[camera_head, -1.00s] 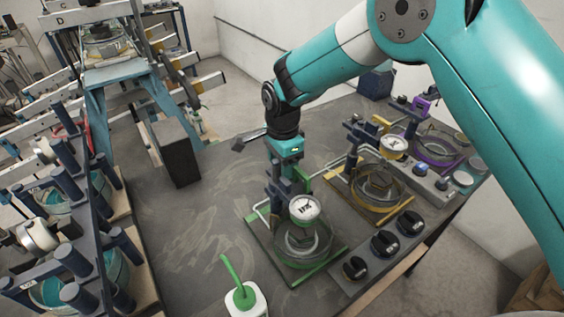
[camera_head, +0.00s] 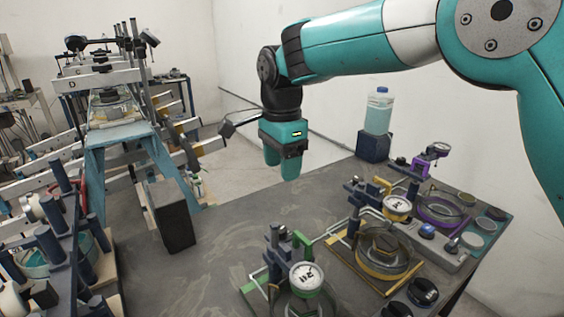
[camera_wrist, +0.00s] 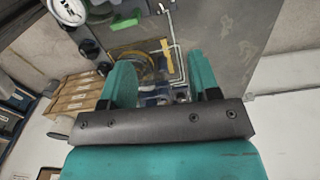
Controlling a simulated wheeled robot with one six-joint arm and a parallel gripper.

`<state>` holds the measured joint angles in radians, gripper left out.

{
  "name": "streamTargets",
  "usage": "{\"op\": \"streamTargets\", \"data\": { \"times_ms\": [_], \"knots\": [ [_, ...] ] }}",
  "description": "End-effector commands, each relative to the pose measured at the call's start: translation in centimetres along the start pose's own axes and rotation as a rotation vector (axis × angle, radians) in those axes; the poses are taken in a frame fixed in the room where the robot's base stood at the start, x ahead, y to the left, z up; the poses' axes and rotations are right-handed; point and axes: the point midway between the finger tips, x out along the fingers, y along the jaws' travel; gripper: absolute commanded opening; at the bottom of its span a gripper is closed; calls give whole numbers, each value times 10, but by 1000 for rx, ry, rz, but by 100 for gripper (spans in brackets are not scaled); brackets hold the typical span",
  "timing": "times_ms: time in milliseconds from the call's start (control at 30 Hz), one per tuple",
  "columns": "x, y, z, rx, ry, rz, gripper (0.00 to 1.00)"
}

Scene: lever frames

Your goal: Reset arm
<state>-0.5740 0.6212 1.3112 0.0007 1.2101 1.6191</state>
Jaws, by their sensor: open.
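My gripper (camera_head: 281,165) hangs from my teal arm above the grey table (camera_head: 215,255), pointing down. It touches nothing. In the wrist view my gripper (camera_wrist: 160,82) has its two teal fingers apart with nothing between them. Beyond the fingers there, a device with a yellow frame (camera_wrist: 167,57) lies on the table below.
Dial devices with green (camera_head: 305,243), yellow (camera_head: 388,268) and purple (camera_head: 437,210) parts stand along the right side of the table. A black block (camera_head: 170,215) stands at the left. A bottle (camera_head: 378,110) sits on a dark box (camera_head: 373,146) at the back. Lever frames (camera_head: 110,85) fill the left.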

Motion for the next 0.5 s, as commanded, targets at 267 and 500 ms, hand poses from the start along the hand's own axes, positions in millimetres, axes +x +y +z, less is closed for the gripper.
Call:
{"op": "streamTargets", "data": {
  "times_ms": [267, 500],
  "knots": [
    [-9, 0, 0, 0, 0, 0, 56],
    [-11, 5, -2, -26, -3, -3, 56]
  ]
}}
